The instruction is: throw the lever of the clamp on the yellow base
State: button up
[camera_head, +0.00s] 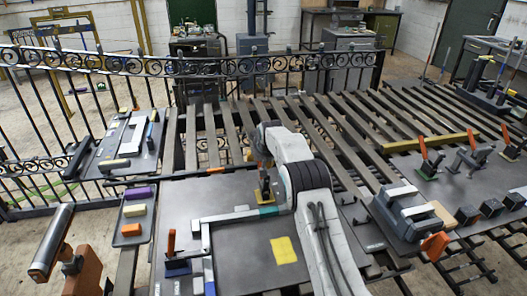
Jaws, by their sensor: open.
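The clamp on the yellow base (265,195) stands on the dark table top near the middle of the view, just left of my white arm. Its lever appears roughly upright, with a bit of orange showing at its top. My gripper (262,157) is directly above the clamp at the lever's upper end, with its jaws open. My wrist and arm hide part of the gripper and the lever, so I cannot tell whether the fingers touch the lever.
A clamp with an orange lever on a blue base (177,265) stands at left front. A grey-white square (228,217) lies beside my arm. A scroll gate (190,66) stands behind.

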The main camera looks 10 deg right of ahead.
jog(key=v, duration=1.1)
jog(key=shift+r, duration=0.2)
jog(key=shift+s, duration=0.1)
jog(key=s+r+g, duration=0.1)
jog(key=s+r, duration=0.4)
jog(key=s, duration=0.7)
jog(key=s+r+g, duration=0.1)
jog(key=s+r, duration=0.4)
jog(key=s, duration=0.6)
jog(key=s+f, duration=0.2)
jog(key=s, duration=1)
jog(key=s+f+g, duration=0.1)
jog(key=s+f, duration=0.2)
jog(key=s, duration=0.9)
jog(key=shift+s+a+f, duration=0.2)
jog(key=shift+s+a, duration=0.05)
jog(key=shift+a, duration=0.05)
